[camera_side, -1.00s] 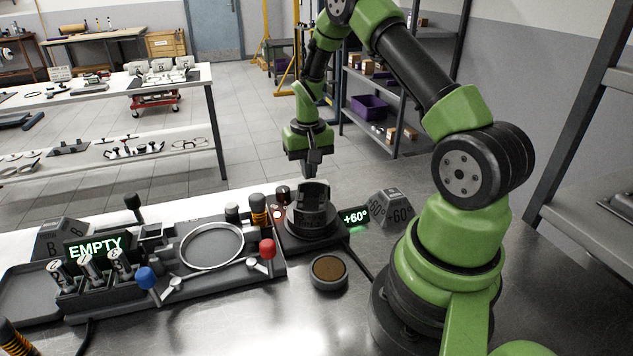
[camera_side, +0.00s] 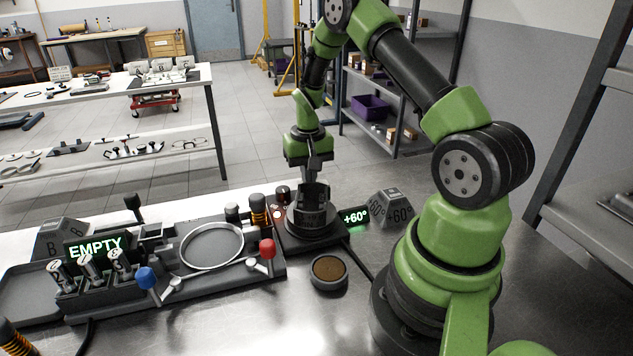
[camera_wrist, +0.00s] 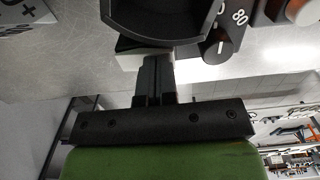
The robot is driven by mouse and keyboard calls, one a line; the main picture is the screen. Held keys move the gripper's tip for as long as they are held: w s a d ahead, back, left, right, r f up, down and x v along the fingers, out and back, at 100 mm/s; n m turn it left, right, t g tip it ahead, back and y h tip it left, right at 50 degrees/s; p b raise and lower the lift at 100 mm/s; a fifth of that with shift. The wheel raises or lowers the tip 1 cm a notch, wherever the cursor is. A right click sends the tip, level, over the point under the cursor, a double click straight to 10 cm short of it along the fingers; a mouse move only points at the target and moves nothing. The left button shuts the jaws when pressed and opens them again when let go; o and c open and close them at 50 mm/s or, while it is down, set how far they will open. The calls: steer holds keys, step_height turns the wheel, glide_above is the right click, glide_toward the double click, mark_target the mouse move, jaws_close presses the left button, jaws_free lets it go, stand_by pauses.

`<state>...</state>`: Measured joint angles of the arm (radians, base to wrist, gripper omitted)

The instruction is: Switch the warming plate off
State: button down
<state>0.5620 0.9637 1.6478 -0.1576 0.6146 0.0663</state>
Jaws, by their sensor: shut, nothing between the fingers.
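The warming plate (camera_side: 308,234) is a dark unit with a round top, on the bench left of my arm's base. A dark notched cylindrical part (camera_side: 312,212) stands on it. The green display (camera_side: 355,217) beside it reads +60°. A dark knob (camera_side: 283,192) sits at its back left. In the wrist view a dark knob (camera_wrist: 219,48) with a pale pointer lies beside the number 80, right of my fingers. My gripper (camera_side: 313,180) is shut and empty, just above and behind the cylindrical part. In the wrist view its fingertips (camera_wrist: 158,62) partly overlap the plate's edge.
A fixture with a silver ring (camera_side: 212,246), a red-knobbed lever (camera_side: 267,249) and a blue-knobbed lever (camera_side: 146,278) stands to the left. A round brown-topped tin (camera_side: 328,272) is in front. An EMPTY display (camera_side: 95,247) is farther left.

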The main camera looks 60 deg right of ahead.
steer(key=shift+f, duration=0.25)
steer(key=shift+r, duration=3.55)
